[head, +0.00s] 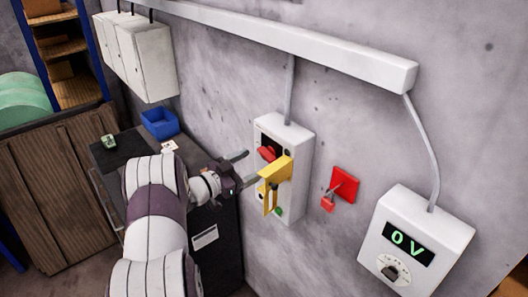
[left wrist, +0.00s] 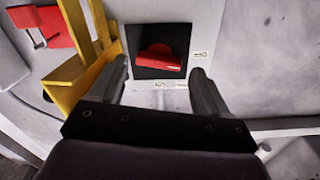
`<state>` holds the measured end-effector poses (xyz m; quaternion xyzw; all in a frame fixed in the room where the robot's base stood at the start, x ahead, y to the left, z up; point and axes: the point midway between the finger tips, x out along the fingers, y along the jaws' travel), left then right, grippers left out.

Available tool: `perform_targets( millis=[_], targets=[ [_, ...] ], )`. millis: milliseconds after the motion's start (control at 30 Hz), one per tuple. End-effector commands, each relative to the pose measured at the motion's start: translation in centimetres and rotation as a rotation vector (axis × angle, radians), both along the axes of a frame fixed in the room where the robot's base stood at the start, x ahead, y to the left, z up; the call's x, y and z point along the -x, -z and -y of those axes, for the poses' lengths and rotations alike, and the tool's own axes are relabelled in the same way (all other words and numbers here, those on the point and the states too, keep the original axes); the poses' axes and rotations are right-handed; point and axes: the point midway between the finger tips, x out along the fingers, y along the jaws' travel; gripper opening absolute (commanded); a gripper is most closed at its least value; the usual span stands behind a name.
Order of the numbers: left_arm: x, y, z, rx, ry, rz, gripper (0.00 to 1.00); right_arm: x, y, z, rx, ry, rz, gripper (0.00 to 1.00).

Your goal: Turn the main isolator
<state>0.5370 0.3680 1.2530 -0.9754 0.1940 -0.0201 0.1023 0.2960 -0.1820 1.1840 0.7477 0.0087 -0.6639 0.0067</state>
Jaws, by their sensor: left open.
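The main isolator's red handle (head: 266,153) sits on a grey-white wall box (head: 299,150). In the left wrist view the red handle (left wrist: 160,57) lies roughly crosswise on a black square plate (left wrist: 146,70), with small labels beside and below it. My left gripper (head: 252,167) is open and empty, in front of the box. In the left wrist view its two fingers stand on either side of the handle, and I see no contact. My right gripper is not in view.
A green button (head: 278,211) is low on the box. Right of it are a red plate (head: 345,184) with a red padlock (head: 327,203) and a meter (head: 417,240) reading "0V". A dark cabinet (head: 215,260) with a blue bin (head: 160,123) stands at left.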

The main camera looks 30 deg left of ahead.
Motion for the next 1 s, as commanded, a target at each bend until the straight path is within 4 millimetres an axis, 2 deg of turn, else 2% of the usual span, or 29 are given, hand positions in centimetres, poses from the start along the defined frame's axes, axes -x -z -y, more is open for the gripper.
perform_targets(
  millis=[33,200,533,567,600,667,700,1000],
  targets=[
    [-1.0,-0.5,0.5,0.001,0.003,0.000,0.77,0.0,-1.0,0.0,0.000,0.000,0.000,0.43],
    [-3.3,-0.2,1.4,0.000,0.002,0.001,0.77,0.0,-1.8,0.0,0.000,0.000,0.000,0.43],
    [-3.9,0.0,1.6,0.000,-0.001,0.001,0.77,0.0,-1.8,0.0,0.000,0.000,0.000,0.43],
    [-3.9,0.0,1.6,0.000,-0.001,0.001,0.70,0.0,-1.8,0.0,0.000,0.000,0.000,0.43],
    [-3.9,0.0,1.6,0.000,-0.001,0.001,0.57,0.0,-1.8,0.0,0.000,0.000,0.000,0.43],
    [-3.9,0.0,1.6,0.000,-0.001,0.001,0.38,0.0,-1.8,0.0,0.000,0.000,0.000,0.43],
    [-3.9,0.0,1.6,0.000,-0.001,0.001,0.35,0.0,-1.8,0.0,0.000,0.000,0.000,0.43],
    [-3.9,0.2,1.6,-0.031,-0.001,0.014,0.35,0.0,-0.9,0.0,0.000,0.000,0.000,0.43]
  ],
)
